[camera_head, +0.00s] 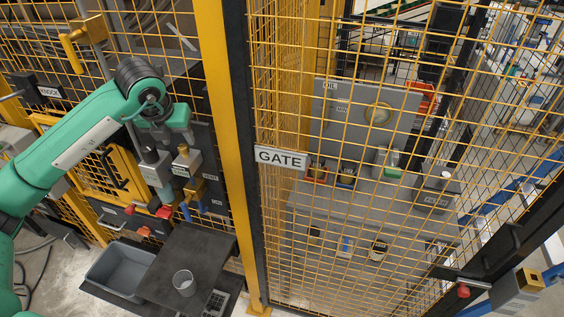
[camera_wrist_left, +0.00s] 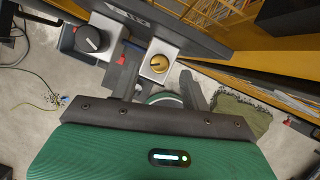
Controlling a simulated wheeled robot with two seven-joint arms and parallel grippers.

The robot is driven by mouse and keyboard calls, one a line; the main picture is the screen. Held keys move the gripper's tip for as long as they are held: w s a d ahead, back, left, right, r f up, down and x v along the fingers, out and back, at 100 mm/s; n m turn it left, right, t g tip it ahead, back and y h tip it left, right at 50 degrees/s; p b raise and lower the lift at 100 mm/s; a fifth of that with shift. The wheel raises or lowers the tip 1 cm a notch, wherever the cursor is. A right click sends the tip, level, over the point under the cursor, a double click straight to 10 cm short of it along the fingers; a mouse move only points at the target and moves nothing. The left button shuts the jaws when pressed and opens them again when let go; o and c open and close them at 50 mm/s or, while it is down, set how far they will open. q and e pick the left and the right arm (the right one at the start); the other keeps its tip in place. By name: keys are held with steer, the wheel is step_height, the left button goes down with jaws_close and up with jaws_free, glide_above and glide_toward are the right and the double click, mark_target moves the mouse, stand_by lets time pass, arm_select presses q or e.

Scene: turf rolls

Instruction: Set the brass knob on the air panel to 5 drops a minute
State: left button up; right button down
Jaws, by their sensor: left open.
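My left gripper (camera_head: 170,138) hangs just above and to the left of that block. In the wrist view its two dark fingers (camera_wrist_left: 160,84) are open, with the knob just beyond their tips and nothing held. I cannot tell whether a finger touches the block. Scale figures are too small to read. My right gripper is not in view.
A neighbouring block with a black knob (camera_wrist_left: 91,39) stands left of the brass one. Red handles (camera_head: 165,211) sit lower on the panel. A clear cup (camera_head: 185,283) stands on a dark shelf beside a grey bin (camera_head: 103,266). A yellow post (camera_head: 222,110) stands to the right.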

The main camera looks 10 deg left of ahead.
arm_select(q)
steer(key=a+b+v, duration=0.1)
steer(key=b+v, duration=0.2)
steer(key=v, duration=0.6)
steer(key=d+f+m+g+h, duration=0.1)
steer(key=d+f+m+h, duration=0.2)
steer(key=d, duration=0.5)
steer(key=d+f+m+h, duration=0.1)
steer(key=d+f+h, duration=0.25)
steer(key=d, duration=0.35)
steer(key=s+d+r+h, duration=0.1)
steer(key=s+d+h, duration=0.1)
steer(key=d+h, duration=0.3)
steer(key=s+d+r+g+h, duration=0.1)
steer(key=s+d+h, duration=0.1)
steer(key=d+h, duration=0.3)
steer(key=shift+d+r, duration=0.3)
steer(key=shift+d, duration=0.9)
steer(key=shift+s+h, duration=0.1)
steer(key=shift+h, duration=0.15)
